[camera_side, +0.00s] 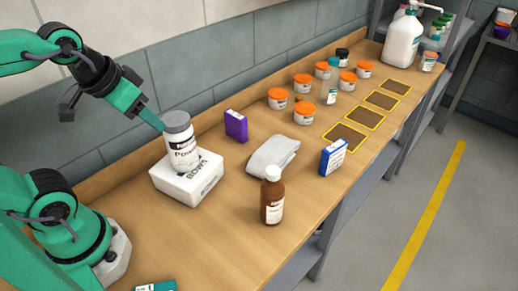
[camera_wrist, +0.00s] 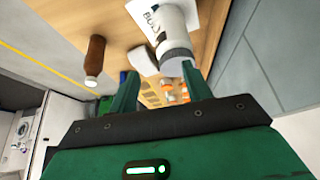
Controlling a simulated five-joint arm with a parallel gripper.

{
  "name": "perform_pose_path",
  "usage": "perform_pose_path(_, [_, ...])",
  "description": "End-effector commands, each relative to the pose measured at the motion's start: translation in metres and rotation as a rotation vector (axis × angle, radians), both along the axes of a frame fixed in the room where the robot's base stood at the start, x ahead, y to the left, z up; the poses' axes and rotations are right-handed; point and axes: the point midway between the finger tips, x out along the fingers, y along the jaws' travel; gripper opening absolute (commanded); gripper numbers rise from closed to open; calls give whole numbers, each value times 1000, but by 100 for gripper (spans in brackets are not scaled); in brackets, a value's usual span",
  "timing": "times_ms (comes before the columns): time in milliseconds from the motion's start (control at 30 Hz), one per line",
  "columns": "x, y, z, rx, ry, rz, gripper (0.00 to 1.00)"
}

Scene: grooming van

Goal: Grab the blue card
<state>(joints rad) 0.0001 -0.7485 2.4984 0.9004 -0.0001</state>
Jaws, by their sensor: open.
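I see no flat blue card; the closest match is a small upright blue and white box (camera_side: 333,157) on the bench, right of the brown bottle. My gripper (camera_side: 158,124) is at the left, far from that box and above the bench. In the side view its fingertip overlaps the edge of a white jar's grey lid (camera_side: 177,119); I cannot tell if they touch. In the wrist view my gripper (camera_wrist: 158,78) has its two green fingers apart with nothing held. The jar (camera_wrist: 172,25) shows beside the right finger. The blue box is not clear there.
The jar stands on a white block (camera_side: 187,180). A purple box (camera_side: 236,126), a grey-white pouch (camera_side: 273,156) and a brown bottle (camera_side: 272,197) stand between my gripper and the blue box. Several orange-lidded jars (camera_side: 303,112) and yellow-edged dark squares (camera_side: 352,137) lie farther back.

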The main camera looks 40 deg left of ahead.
Motion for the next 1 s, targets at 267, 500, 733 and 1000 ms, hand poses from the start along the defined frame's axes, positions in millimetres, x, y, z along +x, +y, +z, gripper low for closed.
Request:
perform_pose_path(267, [16, -4, 11, -4, 22, -8, 49])
perform_pose_path(500, [55, -14, 32, -10, 68, -27, 49])
perform_pose_path(733, [101, -29, 47, -15, 117, -44, 49])
perform_pose_path(1000, [156, -51, 52, -17, 177, -66, 49])
